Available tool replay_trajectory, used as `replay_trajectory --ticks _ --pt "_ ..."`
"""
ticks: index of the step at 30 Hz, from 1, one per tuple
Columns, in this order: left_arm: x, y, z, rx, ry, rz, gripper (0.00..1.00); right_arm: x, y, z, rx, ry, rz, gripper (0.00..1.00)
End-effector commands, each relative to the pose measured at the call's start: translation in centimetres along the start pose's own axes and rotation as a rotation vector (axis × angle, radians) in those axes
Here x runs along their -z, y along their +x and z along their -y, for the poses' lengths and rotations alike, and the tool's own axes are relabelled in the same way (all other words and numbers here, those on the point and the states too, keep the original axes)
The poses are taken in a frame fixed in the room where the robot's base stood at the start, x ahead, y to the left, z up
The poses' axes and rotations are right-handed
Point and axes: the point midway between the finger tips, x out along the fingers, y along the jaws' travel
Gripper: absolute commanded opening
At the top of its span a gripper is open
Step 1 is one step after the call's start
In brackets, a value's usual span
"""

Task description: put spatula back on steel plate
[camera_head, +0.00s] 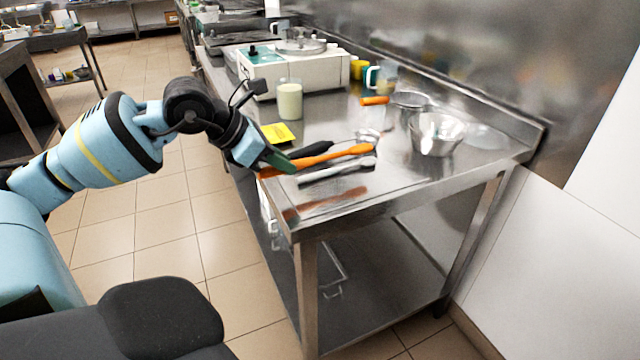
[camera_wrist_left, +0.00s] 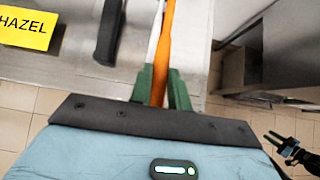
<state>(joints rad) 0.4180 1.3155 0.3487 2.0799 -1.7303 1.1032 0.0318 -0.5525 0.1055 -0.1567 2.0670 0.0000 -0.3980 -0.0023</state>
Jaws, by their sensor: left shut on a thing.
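My left gripper (camera_head: 277,163) is shut on the handle end of an orange spatula (camera_head: 335,155), at the table's near left edge. The spatula also shows in the left wrist view (camera_wrist_left: 166,45), running away between the green fingers (camera_wrist_left: 160,88). Its far end lies over or close to the steel table top; I cannot tell if it touches. A long steel utensil (camera_head: 338,172) lies just beside it on the near side. I cannot make out a separate steel plate for certain. My right gripper (camera_wrist_left: 290,148) shows small at the lower right of the left wrist view; its jaw state is unclear.
A black-handled tool (camera_head: 314,150) and a yellow HAZEL label (camera_head: 279,133) lie close by. The steel table (camera_head: 420,178) is clear at the front right.

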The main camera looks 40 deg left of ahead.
Motion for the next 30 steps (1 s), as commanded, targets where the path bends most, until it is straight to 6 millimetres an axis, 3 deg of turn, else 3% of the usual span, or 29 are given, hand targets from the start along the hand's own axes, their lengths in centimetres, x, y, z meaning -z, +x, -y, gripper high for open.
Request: replay_trajectory --ticks 9,30 --pt "-0.8 1.4 1.4 -0.001 0.000 -0.006 0.00 -0.5 0.6 -0.3 0.000 -0.012 0.004 0.36" --pt "-2.6 3.0 3.3 0.004 -0.002 0.004 0.00 0.6 -0.1 -0.3 -0.001 -0.010 -0.010 0.36"
